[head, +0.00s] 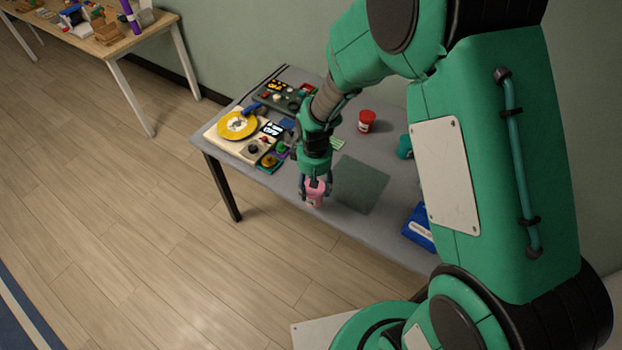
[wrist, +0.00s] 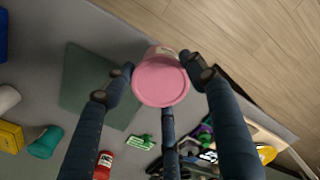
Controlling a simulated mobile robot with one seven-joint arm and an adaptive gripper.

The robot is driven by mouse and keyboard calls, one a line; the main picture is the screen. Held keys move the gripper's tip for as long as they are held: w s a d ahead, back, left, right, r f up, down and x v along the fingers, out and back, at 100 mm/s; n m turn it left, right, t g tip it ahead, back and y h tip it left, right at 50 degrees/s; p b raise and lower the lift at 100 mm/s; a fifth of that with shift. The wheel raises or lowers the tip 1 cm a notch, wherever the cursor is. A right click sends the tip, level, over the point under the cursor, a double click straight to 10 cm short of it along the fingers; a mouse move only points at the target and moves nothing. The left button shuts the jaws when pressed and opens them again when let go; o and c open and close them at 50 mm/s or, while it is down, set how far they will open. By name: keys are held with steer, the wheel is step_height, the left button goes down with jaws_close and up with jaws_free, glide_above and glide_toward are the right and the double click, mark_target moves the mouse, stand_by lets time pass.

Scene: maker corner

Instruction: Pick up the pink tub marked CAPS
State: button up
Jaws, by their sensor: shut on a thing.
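The pink tub (head: 315,195) is at the front edge of the grey table, between the fingers of my gripper (head: 316,183). In the wrist view the pink tub (wrist: 161,82) shows its round pink end toward the camera, with part of a pale label on its side. The dark fingers of my gripper (wrist: 165,85) close around it from both sides and below. The label's writing is too small to read. I cannot tell whether the tub touches the table.
A dark green mat (head: 361,184) lies right of the tub. A red tub (head: 367,121) stands farther back. A board with a yellow disc (head: 237,125) and controls is at left. A blue box (head: 420,228) lies at right. Another table (head: 100,40) stands far left.

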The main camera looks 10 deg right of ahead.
steer(key=shift+s, duration=0.25)
steer(key=shift+d, duration=0.15)
stand_by(0.4)
